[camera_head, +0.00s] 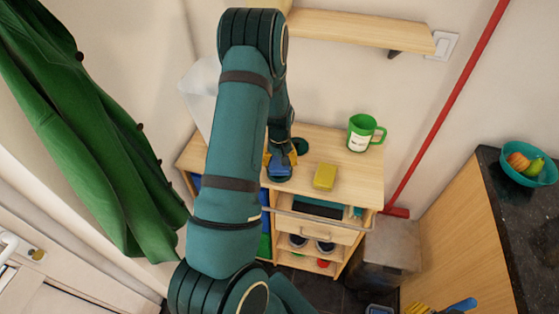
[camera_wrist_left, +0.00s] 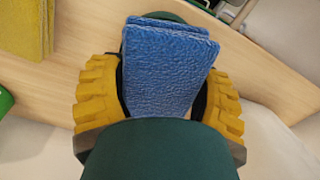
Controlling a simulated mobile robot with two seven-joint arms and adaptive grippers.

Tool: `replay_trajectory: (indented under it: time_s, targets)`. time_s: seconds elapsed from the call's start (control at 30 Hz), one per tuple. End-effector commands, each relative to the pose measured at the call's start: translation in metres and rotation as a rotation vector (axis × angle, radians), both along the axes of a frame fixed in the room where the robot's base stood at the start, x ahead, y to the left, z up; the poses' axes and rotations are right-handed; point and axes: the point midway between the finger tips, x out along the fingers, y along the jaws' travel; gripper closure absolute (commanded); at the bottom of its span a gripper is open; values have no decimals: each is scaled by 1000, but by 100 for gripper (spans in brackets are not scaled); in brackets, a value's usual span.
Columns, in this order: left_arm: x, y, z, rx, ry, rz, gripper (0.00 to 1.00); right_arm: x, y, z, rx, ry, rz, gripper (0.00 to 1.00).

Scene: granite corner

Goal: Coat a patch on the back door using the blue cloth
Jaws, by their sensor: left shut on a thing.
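The blue cloth (camera_wrist_left: 165,68) is a folded, textured pad between the yellow fingers of my left gripper (camera_wrist_left: 160,95) in the left wrist view. The gripper is shut on it. In the head view my left gripper (camera_head: 279,163) is over the top of the wooden cabinet, and a bit of the blue cloth (camera_head: 280,172) shows below it. I cannot tell whether the cloth touches the wood. A white door (camera_head: 70,300) with a handle is at the lower left; I cannot tell whether it is the back door.
A yellow sponge (camera_head: 325,176) and a green mug (camera_head: 364,133) stand on the cabinet top (camera_head: 345,190) right of my gripper. A wall shelf (camera_head: 365,30) is above. A red pole (camera_head: 445,105) leans at the right, near a dark counter (camera_head: 515,215) with a fruit bowl (camera_head: 527,165). A green coat (camera_head: 85,130) hangs left.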

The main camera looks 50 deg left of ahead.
Motion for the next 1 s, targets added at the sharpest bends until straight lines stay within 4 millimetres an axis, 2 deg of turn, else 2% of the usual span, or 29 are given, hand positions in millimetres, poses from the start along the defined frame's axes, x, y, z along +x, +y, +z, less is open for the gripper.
replay_trajectory:
  time_s: [1.0]
  targets:
    - [0, 0, -7, 0, 0, 0, 61, 0, 0, -6, 0, 0, 0, 56]
